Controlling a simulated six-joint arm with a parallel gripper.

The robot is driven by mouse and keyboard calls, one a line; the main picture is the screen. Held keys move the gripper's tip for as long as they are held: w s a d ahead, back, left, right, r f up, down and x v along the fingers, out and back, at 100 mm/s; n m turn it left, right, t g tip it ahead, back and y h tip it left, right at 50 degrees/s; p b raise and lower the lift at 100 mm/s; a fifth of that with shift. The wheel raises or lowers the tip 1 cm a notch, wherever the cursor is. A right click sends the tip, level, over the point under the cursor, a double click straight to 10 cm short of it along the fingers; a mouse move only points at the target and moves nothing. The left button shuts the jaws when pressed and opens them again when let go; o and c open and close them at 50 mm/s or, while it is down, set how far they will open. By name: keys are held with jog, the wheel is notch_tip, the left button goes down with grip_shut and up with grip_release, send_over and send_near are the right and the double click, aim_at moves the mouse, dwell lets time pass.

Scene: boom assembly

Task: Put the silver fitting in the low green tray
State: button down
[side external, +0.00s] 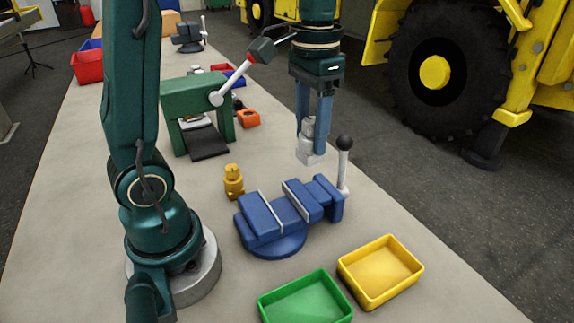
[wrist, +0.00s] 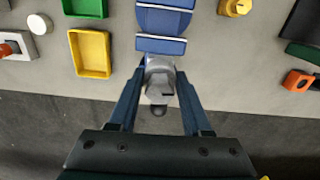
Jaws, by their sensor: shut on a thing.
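My gripper (side external: 314,140) is shut on the silver fitting (side external: 309,152) and holds it in the air behind the blue vise in the side view. In the wrist view the fitting (wrist: 159,82) sits between my two blue fingers, in front of the vise. The low green tray (side external: 305,299) stands at the front of the bench in the side view, cut off by the bottom edge. In the wrist view the green tray (wrist: 86,15) is at the top left, partly out of frame. My gripper is well apart from it.
The blue vise (side external: 285,210), with its upright black-knobbed handle (side external: 344,155), stands between the fitting and the trays. A yellow tray (side external: 380,270) is beside the green one. A brass fitting (side external: 233,181) stands left of the vise. A green press (side external: 195,110) is farther back.

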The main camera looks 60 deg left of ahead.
jog(key=shift+w+f+n, duration=0.1)
jog(key=shift+f+n, duration=0.15)
jog(key=shift+n, duration=0.55)
jog(key=s+d+f+n, duration=0.1)
jog(key=s+d, duration=0.1)
jog(key=d, duration=0.3)
jog(key=s+d+f, duration=0.2)
jog(key=d, duration=0.3)
jog(key=m, duration=0.3)
send_over(304, 315)
jog(key=shift+f, duration=2.8)
jog(key=shift+f, duration=0.75)
jog(key=shift+f, duration=0.35)
jog(key=shift+f, duration=0.35)
jog(key=shift+f, duration=0.7)
